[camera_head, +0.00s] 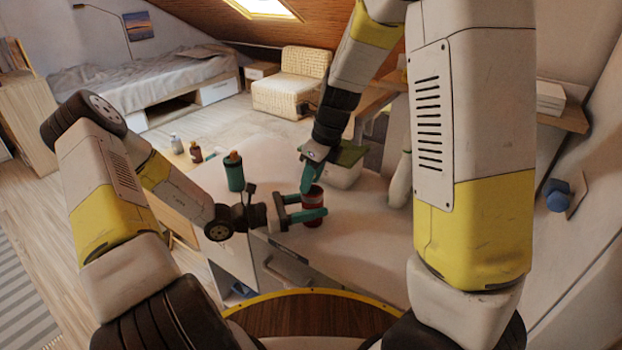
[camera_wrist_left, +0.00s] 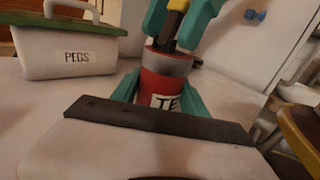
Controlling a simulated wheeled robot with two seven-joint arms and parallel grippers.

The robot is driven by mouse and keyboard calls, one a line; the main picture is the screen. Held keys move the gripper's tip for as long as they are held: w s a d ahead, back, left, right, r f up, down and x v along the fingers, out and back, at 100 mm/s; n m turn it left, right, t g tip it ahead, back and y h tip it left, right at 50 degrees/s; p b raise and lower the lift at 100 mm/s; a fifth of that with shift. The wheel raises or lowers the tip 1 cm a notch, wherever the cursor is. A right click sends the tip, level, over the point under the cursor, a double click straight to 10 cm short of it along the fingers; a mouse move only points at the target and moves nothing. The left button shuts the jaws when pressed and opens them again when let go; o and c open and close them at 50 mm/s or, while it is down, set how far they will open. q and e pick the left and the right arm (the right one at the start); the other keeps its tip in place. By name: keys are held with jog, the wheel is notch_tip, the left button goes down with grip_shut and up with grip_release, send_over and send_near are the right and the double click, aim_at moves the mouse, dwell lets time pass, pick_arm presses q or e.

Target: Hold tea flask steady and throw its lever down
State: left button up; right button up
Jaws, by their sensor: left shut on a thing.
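The tea flask (camera_head: 312,207) is a red cylinder with a grey top band, standing upright on the pale worktop. In the left wrist view the flask (camera_wrist_left: 167,79) shows a white label starting "TE". My left gripper (camera_head: 307,216) is shut on the flask body, one teal finger on each side. My right gripper (camera_head: 308,178) comes down from above to the flask's top. In the left wrist view its teal fingers (camera_wrist_left: 180,28) stand on either side of a yellow and dark lever (camera_wrist_left: 175,22). Whether they touch the lever is unclear.
A white box with a green lid (camera_head: 345,167), labelled PEGS, stands behind the flask.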

jog(key=v, duration=1.1)
jog(key=shift+r, duration=0.4)
